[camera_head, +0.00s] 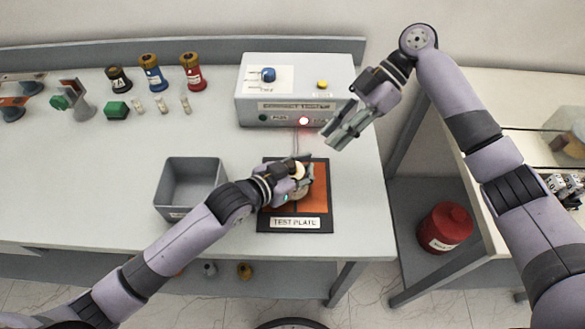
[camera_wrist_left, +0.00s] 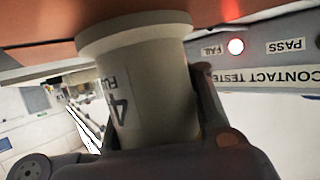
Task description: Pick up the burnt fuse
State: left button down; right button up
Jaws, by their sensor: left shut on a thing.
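The fuse (camera_wrist_left: 150,95) is a cream cylinder with a wide flanged end and dark printing that reads in part "4 Fu". In the head view only a small cream part of it (camera_head: 298,170) shows between the fingers. My left gripper (camera_head: 302,178) is shut on the fuse over the orange and black test plate (camera_head: 295,223). In the left wrist view the flanged end is at or very near the orange surface; contact is unclear. My right gripper (camera_head: 345,130) is empty, with its fingers apart, in front of the contact tester's right side.
The contact tester (camera_head: 280,88) shows a red light (camera_head: 304,121), beside the word FAIL in the wrist view. A grey open bin (camera_head: 190,185) stands left of the plate. Bushings (camera_head: 152,72) and small fuses (camera_head: 162,104) stand at the back. A red can (camera_head: 445,227) is on the lower shelf.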

aim_at(301, 167)
jog(key=s+a+f+y, duration=0.1)
jog(key=a, duration=0.1)
jog(key=s+a+f+n+g+y, duration=0.1)
jog(key=a+f, duration=0.1)
jog(key=a, duration=0.1)
jog(key=s+a+f+n+y, duration=0.1)
jog(key=a+f, duration=0.1)
jog(key=shift+s+a+f+g, duration=0.15)
jog(key=shift+s+f+g, duration=0.05)
jog(key=shift+g, duration=0.2)
dwell(0.5)
jog(key=shift+f, duration=0.1)
jog(key=shift+c, duration=0.3)
jog(key=shift+s+f, duration=0.1)
grip_shut()
